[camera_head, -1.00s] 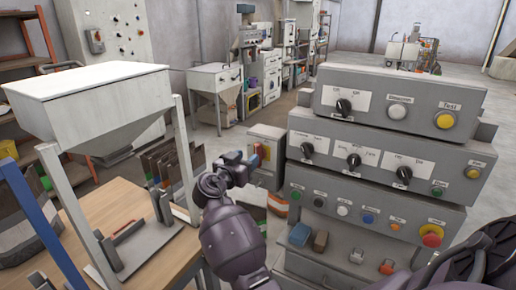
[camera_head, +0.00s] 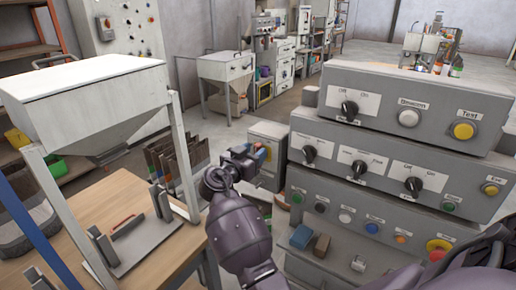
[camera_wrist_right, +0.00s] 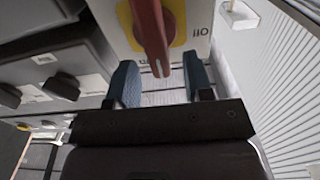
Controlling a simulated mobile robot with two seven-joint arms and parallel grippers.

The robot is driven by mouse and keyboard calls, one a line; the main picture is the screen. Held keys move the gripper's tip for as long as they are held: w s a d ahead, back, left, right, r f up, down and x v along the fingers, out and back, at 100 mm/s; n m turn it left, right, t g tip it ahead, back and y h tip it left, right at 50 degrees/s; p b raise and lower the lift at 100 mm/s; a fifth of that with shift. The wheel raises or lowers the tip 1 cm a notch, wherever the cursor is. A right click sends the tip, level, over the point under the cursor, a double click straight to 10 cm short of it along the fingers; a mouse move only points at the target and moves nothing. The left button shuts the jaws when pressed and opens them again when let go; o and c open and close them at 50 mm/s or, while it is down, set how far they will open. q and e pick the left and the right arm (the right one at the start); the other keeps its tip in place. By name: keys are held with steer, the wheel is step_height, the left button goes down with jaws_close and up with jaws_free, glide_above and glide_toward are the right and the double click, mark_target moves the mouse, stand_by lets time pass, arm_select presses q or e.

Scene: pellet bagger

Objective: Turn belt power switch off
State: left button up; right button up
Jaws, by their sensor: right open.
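My right gripper (camera_head: 252,157) is at the box front. In the wrist view its two blue-grey fingers (camera_wrist_right: 161,82) are apart, with the handle's lower end between their tips in the picture. Contact with the handle does not show. My left gripper is out of view.
The stepped grey console (camera_head: 420,92) with black knobs and coloured buttons stands close on the right. A white hopper (camera_head: 85,88) on posts stands over a wooden table (camera_head: 120,195) on the left. Open floor lies behind the console.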

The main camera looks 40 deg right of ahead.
steer(key=shift+w+d, duration=0.1)
steer(key=shift+d, duration=0.2)
jaws_close()
stand_by(0.4)
